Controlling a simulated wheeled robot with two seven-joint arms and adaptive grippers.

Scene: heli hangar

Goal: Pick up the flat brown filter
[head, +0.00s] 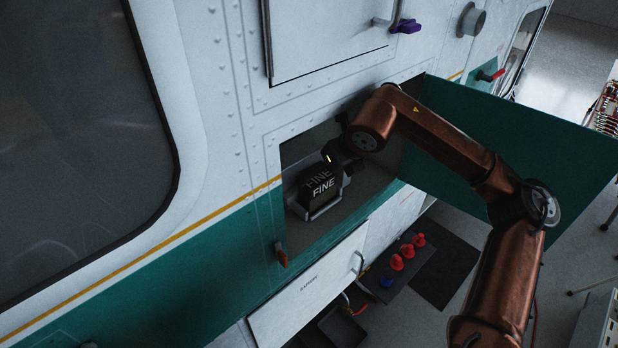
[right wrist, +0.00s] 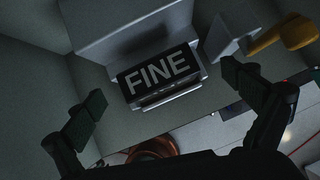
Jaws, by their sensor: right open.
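A dark, flat-faced block lettered FINE (head: 322,187), its brown colour hard to make out in the shade, sits in a grey metal holder (head: 325,209) inside an open bay in the aircraft's side. In the right wrist view the FINE face (right wrist: 158,72) lies between and beyond my fingertips, with the grey holder (right wrist: 172,95) along its near edge. My right gripper (head: 340,152) reaches into the bay just above and behind the block. It is open; its two fingers (right wrist: 163,102) are spread apart, with nothing between them. My left gripper is not in view.
The bay's green door (head: 510,150) stands open to the right, close to my right arm. A white panel (head: 310,285) is below the bay. Red and blue knobs (head: 397,262) sit on a dark tray lower down. An orange-yellow part (right wrist: 285,33) is at the wrist view's upper right.

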